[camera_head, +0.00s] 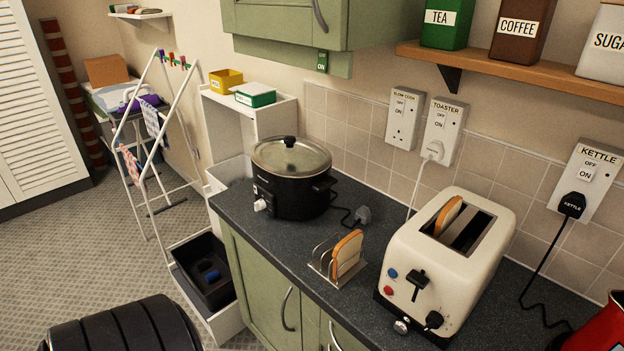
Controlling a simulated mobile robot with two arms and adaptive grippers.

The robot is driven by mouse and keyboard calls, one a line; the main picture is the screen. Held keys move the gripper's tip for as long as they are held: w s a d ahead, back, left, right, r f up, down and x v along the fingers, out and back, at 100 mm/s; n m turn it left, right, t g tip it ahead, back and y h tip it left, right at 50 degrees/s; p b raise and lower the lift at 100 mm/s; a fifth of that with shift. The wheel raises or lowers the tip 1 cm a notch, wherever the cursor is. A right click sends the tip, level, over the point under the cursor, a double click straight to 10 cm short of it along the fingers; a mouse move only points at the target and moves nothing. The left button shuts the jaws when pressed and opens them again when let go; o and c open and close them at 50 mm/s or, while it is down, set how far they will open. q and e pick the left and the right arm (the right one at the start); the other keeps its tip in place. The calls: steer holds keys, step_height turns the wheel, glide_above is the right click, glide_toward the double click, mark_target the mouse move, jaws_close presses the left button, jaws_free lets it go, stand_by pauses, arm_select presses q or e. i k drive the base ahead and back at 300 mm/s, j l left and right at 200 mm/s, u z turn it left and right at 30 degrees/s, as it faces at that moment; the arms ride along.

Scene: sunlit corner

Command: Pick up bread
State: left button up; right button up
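One slice of bread (347,254) with a brown crust stands upright in a small metal toast rack (322,265) on the dark worktop. A second bread slice (449,215) sticks up out of the left slot of the cream toaster (445,270). The toaster's other slot looks empty. The lower part of that slice is hidden inside the toaster. Neither of my grippers shows in the head view.
A black slow cooker (290,180) with a glass lid stands left of the rack. Part of a red kettle (600,328) is at the lower right. A shelf (520,72) with canisters hangs above. The worktop (275,250) is clear left of the rack.

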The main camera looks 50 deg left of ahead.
mark_target(351, 244)
steer(key=u, duration=1.25)
